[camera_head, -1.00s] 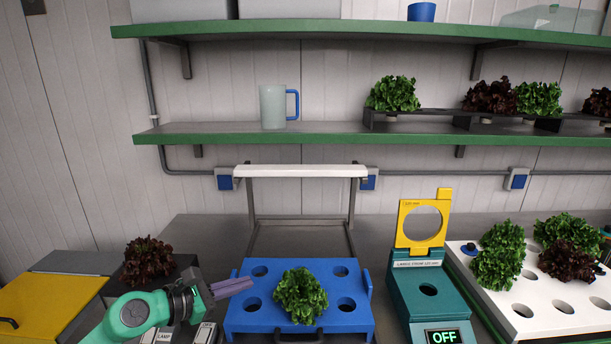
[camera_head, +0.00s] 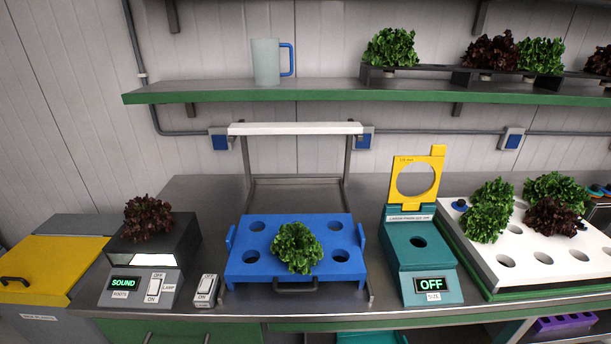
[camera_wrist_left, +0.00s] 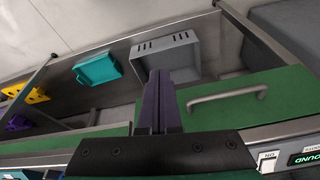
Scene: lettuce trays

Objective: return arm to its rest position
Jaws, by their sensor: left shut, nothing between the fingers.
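My left gripper (camera_wrist_left: 160,75) shows only in the left wrist view. Its two purple fingers lie together, shut with nothing between them, in front of the green cabinet front below the worktop. Neither arm shows in the head view. The blue tray (camera_head: 250,272) stands on the worktop in the middle of the head view with one green lettuce (camera_head: 297,248) in it. My right gripper is in neither view.
In the wrist view, a green drawer front with a metal handle (camera_wrist_left: 228,97) is close beside the fingers. A grey crate (camera_wrist_left: 186,55) and a teal bin (camera_wrist_left: 98,68) lie beyond. On the worktop stand a SOUND box (camera_head: 125,283), a teal sizing device (camera_head: 428,270) and a white tray (camera_head: 520,272).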

